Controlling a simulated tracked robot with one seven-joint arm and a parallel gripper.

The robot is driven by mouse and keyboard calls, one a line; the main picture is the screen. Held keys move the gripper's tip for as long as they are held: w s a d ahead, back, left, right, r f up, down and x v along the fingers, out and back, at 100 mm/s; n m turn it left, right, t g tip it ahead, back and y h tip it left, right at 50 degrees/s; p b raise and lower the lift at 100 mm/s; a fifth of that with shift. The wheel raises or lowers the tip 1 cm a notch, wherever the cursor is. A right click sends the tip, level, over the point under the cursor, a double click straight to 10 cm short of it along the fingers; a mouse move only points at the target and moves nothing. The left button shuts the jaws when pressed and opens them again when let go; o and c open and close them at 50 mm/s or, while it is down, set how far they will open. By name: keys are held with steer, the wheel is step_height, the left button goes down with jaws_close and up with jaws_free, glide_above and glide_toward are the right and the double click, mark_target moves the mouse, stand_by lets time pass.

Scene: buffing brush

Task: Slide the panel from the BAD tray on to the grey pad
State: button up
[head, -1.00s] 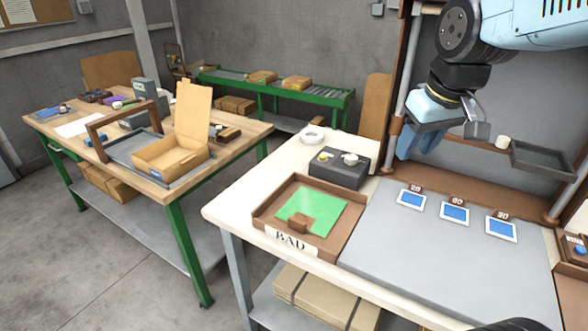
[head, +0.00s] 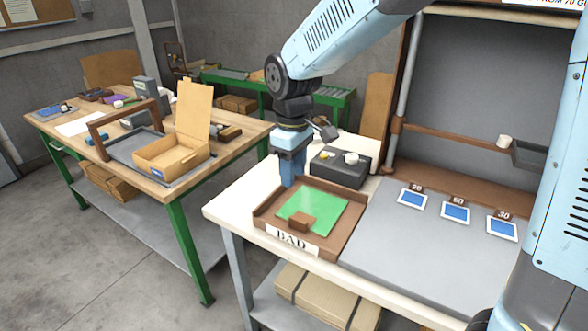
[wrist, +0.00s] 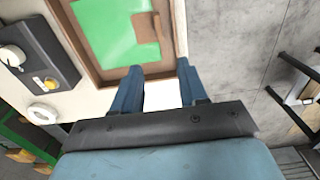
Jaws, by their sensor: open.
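The green panel (head: 325,207) lies flat in the brown tray labelled BAD (head: 268,208), with a small brown block (head: 302,222) at its front edge. The wrist view shows the panel (wrist: 105,38) and block (wrist: 146,28) ahead of the fingers. My gripper (head: 290,181) points down at the tray's back left edge, open and empty. In the wrist view its two fingers (wrist: 157,76) stand apart over the tray's wall; their height above it is hard to tell. The grey pad (head: 400,255) lies right of the tray, its large front area bare.
A dark control box (head: 340,168) with knobs stands just behind the tray. A white tape roll (wrist: 42,114) shows in the wrist view. Three blue cards (head: 455,213) lie along the pad's back. A wooden table with an open carton (head: 172,155) stands left, across a floor gap.

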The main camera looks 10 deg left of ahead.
mark_target(294, 217)
step_height(294, 217, down, 14)
steer(key=shift+r, duration=0.1)
stand_by(0.9)
jaws_close()
stand_by(0.3)
